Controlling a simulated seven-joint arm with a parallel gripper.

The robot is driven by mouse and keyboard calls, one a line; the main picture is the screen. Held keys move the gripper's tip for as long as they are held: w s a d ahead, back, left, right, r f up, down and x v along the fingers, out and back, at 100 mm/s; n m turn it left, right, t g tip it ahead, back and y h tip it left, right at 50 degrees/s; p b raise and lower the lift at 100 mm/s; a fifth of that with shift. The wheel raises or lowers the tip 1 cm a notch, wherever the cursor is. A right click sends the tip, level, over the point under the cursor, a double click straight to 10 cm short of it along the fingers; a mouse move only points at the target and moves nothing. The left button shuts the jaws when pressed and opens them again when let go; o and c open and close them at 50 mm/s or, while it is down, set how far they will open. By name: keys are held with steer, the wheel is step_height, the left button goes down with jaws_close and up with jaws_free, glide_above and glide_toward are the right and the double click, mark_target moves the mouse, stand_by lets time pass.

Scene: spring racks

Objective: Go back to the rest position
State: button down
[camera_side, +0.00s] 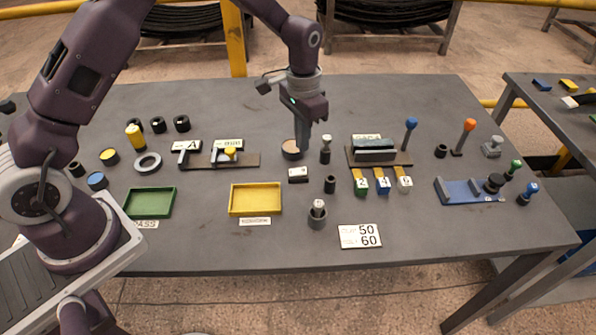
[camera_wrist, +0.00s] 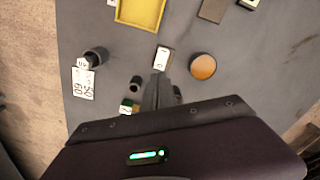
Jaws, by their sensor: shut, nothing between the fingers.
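My gripper (camera_side: 303,148) points down above the middle of the grey table (camera_side: 330,215), next to a round tan-topped piece (camera_side: 291,147). Its fingers are shut with nothing between them. In the wrist view my gripper (camera_wrist: 158,78) shows as a narrow pair of dark fingers, with the tan disc (camera_wrist: 203,67) to their right and a small white block (camera_wrist: 161,57) at their tips' far side. I cannot tell the exact height of the fingertips above the table.
A dark cylinder with a pale-topped peg (camera_side: 325,150) stands close right of my gripper. A rack with numbered tags (camera_side: 376,152), a yellow tray (camera_side: 255,199), a green tray (camera_side: 150,203) and a blue fixture (camera_side: 465,191) also occupy the table.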

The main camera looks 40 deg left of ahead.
steer(key=s+a+r+n+t, duration=0.1)
steer(key=s+r+t, duration=0.1)
steer(key=s+r, duration=0.6)
steer(key=s+a+r+t, duration=0.1)
steer(key=s+r, duration=0.4)
steer(key=r, duration=0.7)
steer(key=s+r+n+t, duration=0.2)
steer(key=s, duration=1.5)
steer(key=shift+s+a+r+t, duration=0.15)
steer(key=shift+a+t, duration=0.05)
steer(key=shift+t, duration=0.1)
